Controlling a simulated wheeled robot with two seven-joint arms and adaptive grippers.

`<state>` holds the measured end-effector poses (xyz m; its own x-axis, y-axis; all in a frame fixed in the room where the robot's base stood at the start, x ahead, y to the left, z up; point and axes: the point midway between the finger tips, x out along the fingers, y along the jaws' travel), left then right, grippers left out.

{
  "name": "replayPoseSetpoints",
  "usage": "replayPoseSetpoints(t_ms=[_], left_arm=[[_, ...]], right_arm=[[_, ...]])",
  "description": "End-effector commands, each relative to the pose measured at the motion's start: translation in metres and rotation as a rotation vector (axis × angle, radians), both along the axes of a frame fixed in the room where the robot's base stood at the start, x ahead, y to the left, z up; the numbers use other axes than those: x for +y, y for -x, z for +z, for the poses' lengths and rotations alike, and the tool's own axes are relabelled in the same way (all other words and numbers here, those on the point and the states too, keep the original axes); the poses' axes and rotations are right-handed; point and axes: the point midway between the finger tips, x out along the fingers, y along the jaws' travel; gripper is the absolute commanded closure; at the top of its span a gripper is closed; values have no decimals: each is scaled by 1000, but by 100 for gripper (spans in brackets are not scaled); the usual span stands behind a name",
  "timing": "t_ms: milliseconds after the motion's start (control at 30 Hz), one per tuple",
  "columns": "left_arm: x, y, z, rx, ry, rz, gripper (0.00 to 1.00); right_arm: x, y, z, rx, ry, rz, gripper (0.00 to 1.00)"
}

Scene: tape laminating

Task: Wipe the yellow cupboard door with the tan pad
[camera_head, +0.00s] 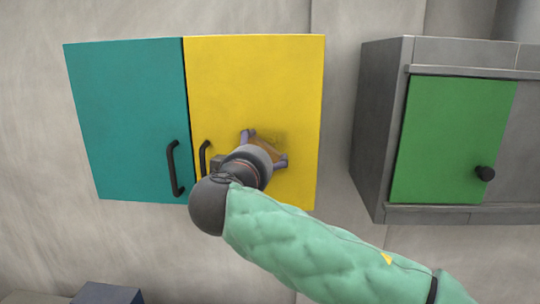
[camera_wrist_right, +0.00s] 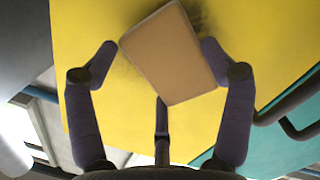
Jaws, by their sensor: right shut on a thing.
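The yellow cupboard door (camera_head: 255,85) is shut, right of a teal door, with a black bar handle (camera_head: 204,158) at its lower left. My right gripper (camera_head: 265,147) is in front of the door's lower middle. It is shut on the tan pad (camera_head: 265,150), which is mostly hidden behind the gripper in the head view. The right wrist view shows the pad (camera_wrist_right: 170,55) tilted between the two fingers, close against the yellow door (camera_wrist_right: 270,35); I cannot tell for certain whether it touches. Dark smudges show on the yellow around the pad. My left gripper is not in view.
The teal door (camera_head: 128,110) has its own black handle (camera_head: 174,168). A grey cabinet (camera_head: 380,125) with a green door (camera_head: 452,140) and black knob hangs to the right, across a gap of bare wall. A dark box (camera_head: 105,293) stands at the lower left.

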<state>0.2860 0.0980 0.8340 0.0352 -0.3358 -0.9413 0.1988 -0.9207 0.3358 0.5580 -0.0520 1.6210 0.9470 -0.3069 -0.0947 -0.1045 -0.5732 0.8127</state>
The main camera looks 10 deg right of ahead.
Motion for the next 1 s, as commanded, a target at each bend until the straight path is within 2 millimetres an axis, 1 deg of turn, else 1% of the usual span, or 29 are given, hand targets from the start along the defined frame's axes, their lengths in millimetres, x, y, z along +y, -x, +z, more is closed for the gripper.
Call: replayPoseSetpoints(t_ms=[33,267,700,867,1000], left_arm=[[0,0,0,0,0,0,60],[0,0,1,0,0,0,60],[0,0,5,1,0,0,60],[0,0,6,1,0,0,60],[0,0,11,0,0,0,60]], right_arm=[[4,-1,0,0,1,2,47],[10,-2,-1,1,1,3,47],[41,-7,0,0,1,2,47],[43,-7,2,-1,-1,1,47],[42,-8,10,-1,-1,1,47]])
